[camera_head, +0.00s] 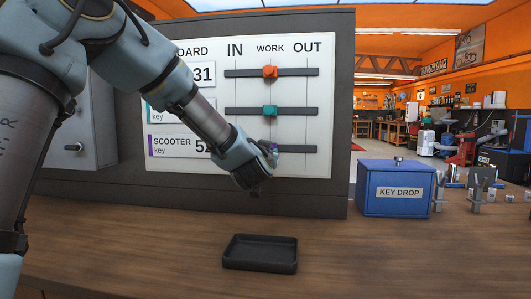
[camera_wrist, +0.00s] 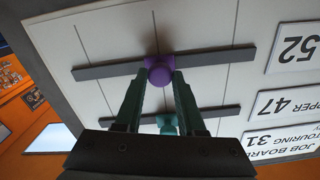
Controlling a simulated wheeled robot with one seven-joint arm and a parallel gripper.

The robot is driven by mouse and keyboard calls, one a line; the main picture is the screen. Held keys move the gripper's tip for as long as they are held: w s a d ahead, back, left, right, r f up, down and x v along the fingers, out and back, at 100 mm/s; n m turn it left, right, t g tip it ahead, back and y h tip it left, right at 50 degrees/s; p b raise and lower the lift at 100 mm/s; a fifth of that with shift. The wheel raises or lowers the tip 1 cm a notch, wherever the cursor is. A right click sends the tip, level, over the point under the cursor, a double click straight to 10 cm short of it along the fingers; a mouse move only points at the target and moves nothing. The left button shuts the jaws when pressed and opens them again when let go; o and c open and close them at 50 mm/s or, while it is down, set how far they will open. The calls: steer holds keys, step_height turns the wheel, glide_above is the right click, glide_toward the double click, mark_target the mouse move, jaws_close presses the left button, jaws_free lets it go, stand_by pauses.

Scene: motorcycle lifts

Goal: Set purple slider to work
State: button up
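The purple slider (camera_wrist: 158,68) sits on the lowest dark rail of the board, at the middle line under WORK. In the head view only a bit of the purple slider (camera_head: 274,147) shows beside my gripper (camera_head: 262,172), which hides part of the rail (camera_head: 300,149). In the wrist view, turned upside down, my gripper's (camera_wrist: 160,78) two fingers flank the purple knob closely and appear to touch it on both sides. The board (camera_head: 300,80) has columns IN, WORK and OUT.
The orange slider (camera_head: 270,72) and teal slider (camera_head: 269,111) sit on the rails above, at the WORK column. A black tray (camera_head: 261,266) lies on the bench below. A blue key drop box (camera_head: 392,207) stands right of the board.

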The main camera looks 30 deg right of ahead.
steer(key=o, duration=0.4)
steer(key=shift+o, duration=0.2)
steer(key=b+v, duration=0.2)
steer(key=v, duration=0.8)
steer(key=shift+s+a+b, duration=0.3)
steer(key=shift+b, duration=0.1)
